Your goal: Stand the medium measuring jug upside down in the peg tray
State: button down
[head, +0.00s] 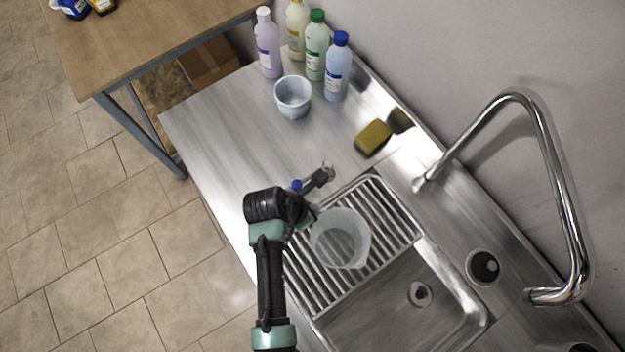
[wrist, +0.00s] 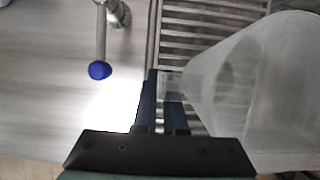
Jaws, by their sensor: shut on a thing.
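A translucent, whitish measuring jug (head: 345,228) is over the ribbed metal drainer beside the sink in the head view. It fills the right side of the wrist view (wrist: 262,95). My gripper (wrist: 167,78) is shut on the jug at its left side, seemingly by its handle; the dark fingers hide part of the grip. In the head view my gripper (head: 310,213) is mostly hidden behind my wrist. I cannot tell for sure which way up the jug is, or whether it touches the drainer. No tray with pegs can be clearly made out.
The ribbed drainer (head: 387,208) adjoins the sink basin (head: 385,305). A small fitting with a blue knob (head: 297,185) is close to my wrist. A pale blue tub (head: 293,98), several bottles, a sponge (head: 373,138) and a tall tap (head: 553,180) stand around.

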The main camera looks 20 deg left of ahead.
jog(key=shift+f, duration=0.3)
jog(key=c, duration=1)
grip_release()
jog(key=v, duration=1.3)
jog(key=shift+w+d+r, duration=0.2)
